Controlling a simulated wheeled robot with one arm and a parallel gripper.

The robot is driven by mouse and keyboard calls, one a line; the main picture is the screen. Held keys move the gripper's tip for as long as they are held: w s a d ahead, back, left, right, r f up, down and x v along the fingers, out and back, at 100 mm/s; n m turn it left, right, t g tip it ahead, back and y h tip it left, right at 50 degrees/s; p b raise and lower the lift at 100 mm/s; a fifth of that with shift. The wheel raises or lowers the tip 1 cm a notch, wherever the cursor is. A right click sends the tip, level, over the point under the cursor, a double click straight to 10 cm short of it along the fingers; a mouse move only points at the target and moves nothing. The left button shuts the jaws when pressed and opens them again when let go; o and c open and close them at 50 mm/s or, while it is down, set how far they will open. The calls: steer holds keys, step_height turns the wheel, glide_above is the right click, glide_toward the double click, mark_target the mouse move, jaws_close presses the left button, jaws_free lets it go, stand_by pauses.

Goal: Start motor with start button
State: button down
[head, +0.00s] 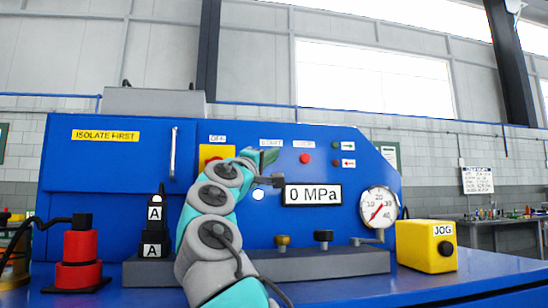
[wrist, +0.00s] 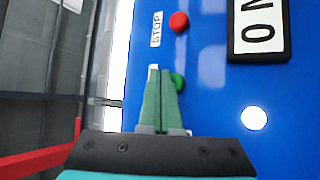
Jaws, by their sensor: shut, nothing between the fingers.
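My gripper (wrist: 160,98) is shut and empty, its green fingers together. In the wrist view the green start button (wrist: 178,82) shows just to the right of the fingertips, partly covered by them. I cannot tell whether the fingertips touch it or the panel.
The display (head: 313,194) reads 0 MPa. A pressure gauge (head: 379,208) and yellow JOG box (head: 427,247) stand at the right. A red emergency-style block (head: 80,262) and a black block labelled A (head: 154,250) stand at the left. A white round light (wrist: 254,118) is lit.

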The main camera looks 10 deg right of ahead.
steer(key=shift+w+a+f+b, duration=0.15)
steer(key=shift+a+f+b, duration=0.1)
steer(key=shift+f, duration=0.35)
steer(key=shift+w+a+f+b, duration=0.1)
steer(key=shift+a+f+b, duration=0.15)
steer(key=shift+f, duration=0.3)
steer(key=shift+s, duration=0.1)
steer(key=s+b, duration=0.2)
steer(key=s, duration=0.1)
steer(key=s+b, duration=0.1)
steer(key=s, duration=0.1)
steer(key=shift+s+r, duration=0.15)
steer(key=shift+r, duration=0.25)
steer(key=shift+s+d+r, duration=0.1)
